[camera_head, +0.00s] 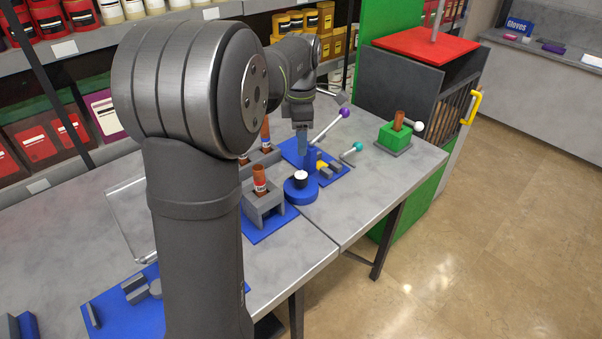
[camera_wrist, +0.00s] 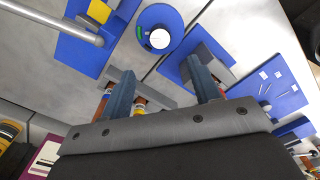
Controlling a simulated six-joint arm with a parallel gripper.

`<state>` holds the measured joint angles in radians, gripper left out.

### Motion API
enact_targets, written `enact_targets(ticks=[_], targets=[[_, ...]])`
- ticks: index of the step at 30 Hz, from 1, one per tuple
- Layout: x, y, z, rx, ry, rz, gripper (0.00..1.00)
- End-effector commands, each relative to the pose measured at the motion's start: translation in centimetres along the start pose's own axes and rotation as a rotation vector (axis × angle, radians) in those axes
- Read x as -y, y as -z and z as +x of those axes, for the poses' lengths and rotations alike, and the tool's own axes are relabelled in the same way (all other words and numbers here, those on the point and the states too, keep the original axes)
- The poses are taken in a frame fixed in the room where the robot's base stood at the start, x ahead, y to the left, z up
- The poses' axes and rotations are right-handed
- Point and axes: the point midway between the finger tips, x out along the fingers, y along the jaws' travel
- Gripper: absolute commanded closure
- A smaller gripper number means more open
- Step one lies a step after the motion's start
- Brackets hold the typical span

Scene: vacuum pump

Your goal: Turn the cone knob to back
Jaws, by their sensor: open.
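My gripper (camera_head: 302,142) hangs over the far part of the bench, beside the blue pump base plate (camera_head: 334,178). In the wrist view my gripper (camera_wrist: 160,66) has its two blue fingers wide apart with nothing between them. A round blue piece (camera_head: 301,191) with a white-topped dark centre stands near the gripper. It also shows in the wrist view (camera_wrist: 173,17), beyond the fingertips, with a green mark on its left side. I cannot tell for certain which part is the cone knob. My arm hides part of the bench.
Levers with a purple ball (camera_head: 345,112) and a teal ball (camera_head: 358,146) rise near the gripper. A green block (camera_head: 397,143) with a white-balled lever stands to the right. A grey holder (camera_head: 263,205) with a brown-red tube is on the left. The front right bench is bare.

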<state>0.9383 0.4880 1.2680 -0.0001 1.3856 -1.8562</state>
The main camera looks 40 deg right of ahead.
Motion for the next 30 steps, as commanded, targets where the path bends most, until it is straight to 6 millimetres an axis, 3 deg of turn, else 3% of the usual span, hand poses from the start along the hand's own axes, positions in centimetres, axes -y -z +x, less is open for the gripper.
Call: enact_targets(ticks=[9, 15, 21, 30], targets=[[0.1, 0.0, 7.2, -0.001, 0.005, 0.001, 0.43], [0.0, 0.0, 10.5, 0.0, 0.002, 0.002, 0.43], [0.0, 0.0, 12.0, 0.0, 0.001, 0.002, 0.43], [0.0, 0.0, 12.2, 0.0, 0.0, 0.002, 0.43]])
